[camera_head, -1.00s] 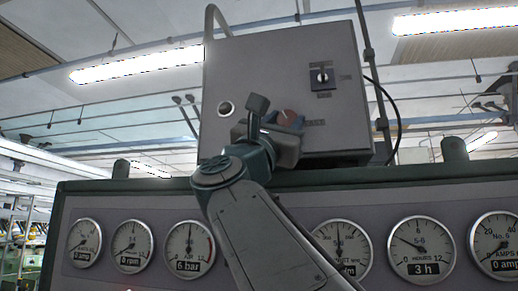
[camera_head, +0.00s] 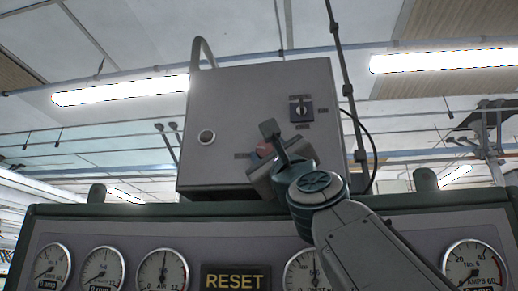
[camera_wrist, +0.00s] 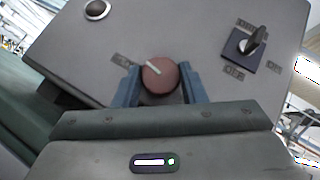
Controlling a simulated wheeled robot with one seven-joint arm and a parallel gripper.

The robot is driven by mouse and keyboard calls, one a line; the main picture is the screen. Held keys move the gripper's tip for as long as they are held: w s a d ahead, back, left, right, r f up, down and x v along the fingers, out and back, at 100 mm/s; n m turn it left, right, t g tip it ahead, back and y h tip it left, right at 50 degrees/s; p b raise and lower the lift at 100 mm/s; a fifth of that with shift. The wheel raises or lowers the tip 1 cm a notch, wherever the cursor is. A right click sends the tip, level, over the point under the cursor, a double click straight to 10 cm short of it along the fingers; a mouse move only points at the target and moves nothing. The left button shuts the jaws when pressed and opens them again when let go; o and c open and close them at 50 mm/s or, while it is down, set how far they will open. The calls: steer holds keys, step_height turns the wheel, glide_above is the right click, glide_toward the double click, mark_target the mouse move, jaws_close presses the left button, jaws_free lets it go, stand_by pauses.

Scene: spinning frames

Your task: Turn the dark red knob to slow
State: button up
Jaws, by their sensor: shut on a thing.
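The dark red knob (camera_wrist: 160,76) sits on the face of the grey control box. Its white pointer line slants to the upper left in the wrist view, roughly towards a small label (camera_wrist: 122,60) that I cannot read. My gripper (camera_wrist: 160,70) has its two blue fingers on either side of the knob, shut on it. In the head view the knob (camera_head: 264,149) shows partly, with my gripper (camera_head: 265,160) in front of it and my wrist to its lower right.
A black selector switch (camera_wrist: 249,45) is at the knob's upper right, and a round button (camera_wrist: 97,9) at its upper left. The grey box (camera_head: 225,95) stands on a panel with several gauges and a RESET sign (camera_head: 236,279). A cable (camera_head: 358,145) hangs on the right.

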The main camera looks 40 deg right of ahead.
steer(key=shift+s+d+r+n+y+p, duration=0.15)
steer(key=shift+n+y+p, duration=0.35)
steer(key=shift+n+y, duration=0.45)
steer(key=shift+s+a+r+n+y+p, duration=0.1)
steer(key=shift+n+y+p, duration=0.4)
steer(key=shift+n+y, duration=0.4)
steer(key=shift+n, duration=0.35)
steer(key=o, duration=1)
steer(key=shift+w+f+y, duration=0.1)
steer(key=shift+y, duration=0.15)
